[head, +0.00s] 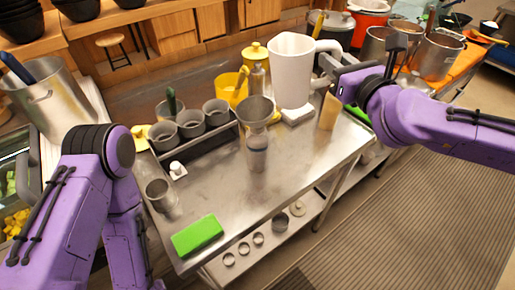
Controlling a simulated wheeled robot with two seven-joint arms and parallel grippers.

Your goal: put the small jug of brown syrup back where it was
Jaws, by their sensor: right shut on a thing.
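My right gripper (334,78) comes in from the right, beside the tall white pitcher (291,75) at the table's far right corner. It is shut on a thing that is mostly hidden. A small tan, upright shape (329,111) shows directly under the fingers. It looks like the small jug of brown syrup, but its spout and handle cannot be made out. I cannot tell whether its foot touches the table. My left arm stands at the left, and its gripper is not in view.
The steel table (230,195) has free room at its front and middle right. A rack of grey cups (190,122), a funnel on a bottle (256,115), a yellow jug (231,86), a metal cup (161,195) and a green block (197,235) stand on it.

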